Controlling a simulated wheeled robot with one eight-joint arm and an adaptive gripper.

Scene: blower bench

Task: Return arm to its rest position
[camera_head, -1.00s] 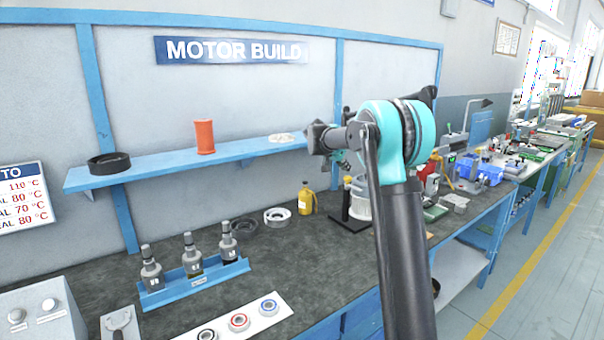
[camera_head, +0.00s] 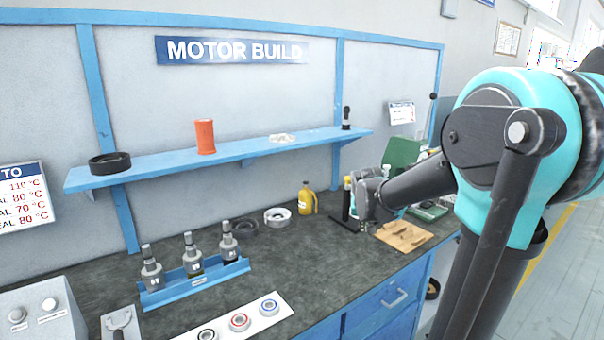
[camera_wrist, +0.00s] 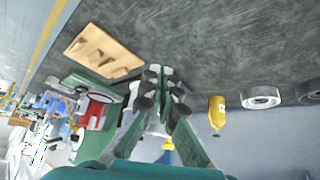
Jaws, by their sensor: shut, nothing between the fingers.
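My gripper (camera_head: 368,200) is at the end of my dark and teal arm, over the right part of the bench (camera_head: 320,245). In the wrist view my gripper (camera_wrist: 160,82) shows its fingers shut with nothing between them. In the head view the fingers are small and partly hidden by the wrist. The arm reaches in from the right, with its large teal joint close to the camera.
A wooden board (camera_head: 404,236) lies just right of my gripper. A yellow bottle (camera_head: 306,199) and a white ring (camera_head: 277,217) stand to its left. A blue rack (camera_head: 195,284) holds tools. The shelf (camera_head: 240,150) runs behind. The bench's middle is mostly clear.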

